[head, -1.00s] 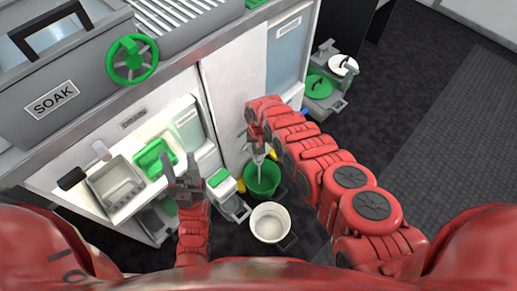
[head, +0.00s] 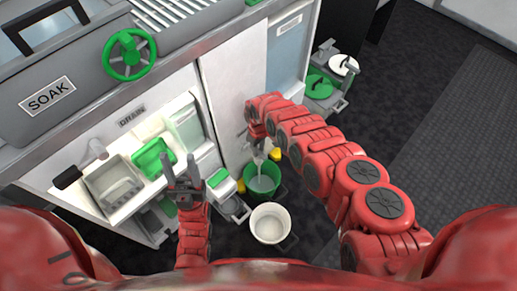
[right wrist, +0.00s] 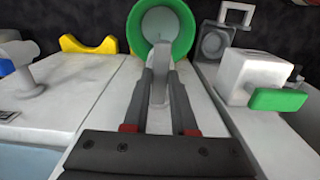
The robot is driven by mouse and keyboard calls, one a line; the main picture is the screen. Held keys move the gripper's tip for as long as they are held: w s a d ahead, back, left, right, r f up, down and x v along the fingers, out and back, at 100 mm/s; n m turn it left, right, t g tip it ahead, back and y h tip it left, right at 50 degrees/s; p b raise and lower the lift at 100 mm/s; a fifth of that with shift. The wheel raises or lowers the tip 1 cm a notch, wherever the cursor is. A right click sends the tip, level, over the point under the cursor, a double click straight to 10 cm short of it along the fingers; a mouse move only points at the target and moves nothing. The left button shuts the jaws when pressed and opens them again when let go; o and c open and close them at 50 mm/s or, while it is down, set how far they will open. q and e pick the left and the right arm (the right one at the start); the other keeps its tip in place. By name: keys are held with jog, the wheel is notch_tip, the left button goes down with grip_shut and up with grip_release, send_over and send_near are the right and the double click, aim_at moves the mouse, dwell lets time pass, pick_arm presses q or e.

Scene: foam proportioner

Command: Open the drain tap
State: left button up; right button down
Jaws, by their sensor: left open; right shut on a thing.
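My right gripper (right wrist: 158,108) is shut on a light grey, upright lever-like piece (right wrist: 160,72), seen between its fingers in the right wrist view. It looks like part of the drain tap, but the fingers hide much of it. In the head view my right gripper (head: 258,146) is at the cabinet front, just above a green bucket (head: 277,190). A pale strand hangs below the gripper toward the bucket, and a pale grey patch shows inside. My left gripper (head: 183,180) is open and empty, in front of the white shelf unit.
A white pot (head: 270,224) stands on the floor beside the green bucket. A grey SOAK tank (head: 70,85) with a green handwheel (head: 131,55) is at upper left. A DRAIN label (head: 131,116) is on the cabinet. The dark floor at right is clear.

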dwell(0.4)
jog(key=c, duration=0.7)
grip_release()
notch_tip(320, 180, up, 17)
jog(key=p, duration=0.5)
jog(key=shift+r+p, duration=0.2)
jog(key=shift+p, duration=0.2)
